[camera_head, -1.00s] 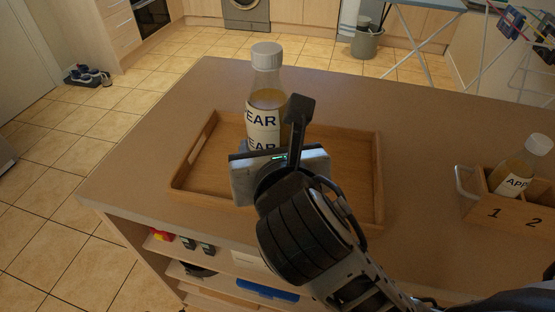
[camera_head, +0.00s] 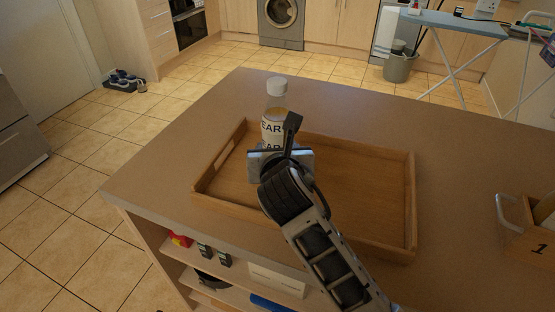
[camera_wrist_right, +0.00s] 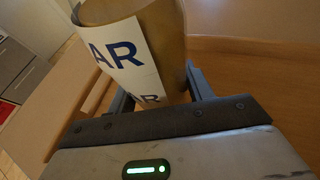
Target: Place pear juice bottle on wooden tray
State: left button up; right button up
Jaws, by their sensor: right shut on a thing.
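The pear juice bottle (camera_head: 274,105) has a white cap, yellowish juice and a white label reading "EAR". It looks upright over the far left part of the wooden tray (camera_head: 350,146). My right gripper (camera_head: 278,150) is shut on the bottle; the right wrist view shows the bottle (camera_wrist_right: 172,35) between the two fingers of the gripper (camera_wrist_right: 162,92). The gripper and wrist hide the bottle's base in the head view, so I cannot tell whether it touches the tray floor. My left gripper is not in view.
The tray lies on a brown counter (camera_head: 455,150) with low raised sides, and its right half is empty. A wooden caddy (camera_head: 520,235) marked 1 stands at the right edge. Shelves with small items (camera_head: 205,250) are below the counter's front edge.

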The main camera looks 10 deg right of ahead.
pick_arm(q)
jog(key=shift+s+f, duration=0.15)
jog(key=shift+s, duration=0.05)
pick_arm(e)
jog(key=shift+f, duration=1.05)
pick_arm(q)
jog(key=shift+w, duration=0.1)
pick_arm(e)
jog(key=o, duration=1.3)
jog(key=shift+s+f, duration=0.1)
jog(key=shift+f, duration=0.1)
